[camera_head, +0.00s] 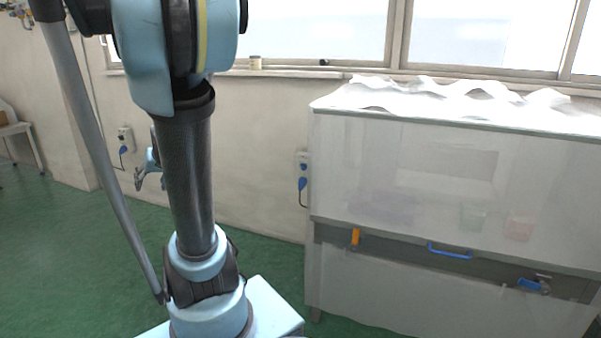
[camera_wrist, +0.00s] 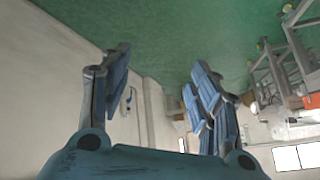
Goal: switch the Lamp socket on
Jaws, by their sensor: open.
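Two pale wall sockets with blue plugs and hanging cords show in the head view. One wall socket (camera_head: 124,134) is at the left and the other wall socket (camera_head: 303,160) is beside the white cabinet. I cannot tell which is the Lamp socket, nor read any switch position. My gripper (camera_head: 149,181) is partly behind my arm, right of the left socket in the picture. In the wrist view my gripper (camera_wrist: 160,72) is open, with nothing between its fingers. A small socket-like shape (camera_wrist: 127,101) shows on the wall there, close to the left finger and partly hidden.
A large white cabinet (camera_head: 400,150) with blue handles and an orange latch fills the right. Windows (camera_head: 490,35) and a sill run above the wall. Green floor (camera_head: 60,225) is open at the left. A white table or bench (camera_head: 14,130) stands at the far left.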

